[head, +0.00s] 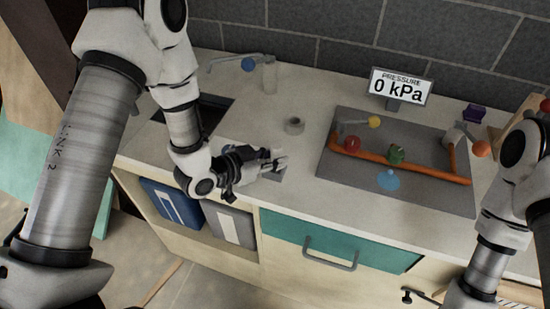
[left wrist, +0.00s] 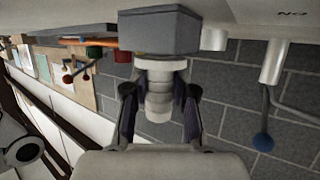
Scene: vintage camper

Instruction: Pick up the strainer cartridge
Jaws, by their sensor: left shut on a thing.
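The strainer cartridge (left wrist: 160,96), a pale ribbed cylinder, sits between the fingers of my left gripper (left wrist: 160,112) in the left wrist view. The fingers are shut on its sides. Its end meets or lies close to a grey block (left wrist: 158,32); I cannot tell if they touch. In the head view my left gripper (head: 274,163) is low over the counter's front part, and the pale cartridge (head: 280,160) shows only partly at its tips. A grey patch, likely the block (head: 273,176), shows just below it. My right gripper is not in view.
A small grey ring (head: 294,126) stands on the counter behind the gripper. To the right is a grey panel (head: 350,186) with an orange pipe (head: 430,172), red and green valves. The pressure display (head: 400,87) reads 0 kPa. A sink (head: 215,108) and a blue-knobbed tap (head: 249,64) are behind left.

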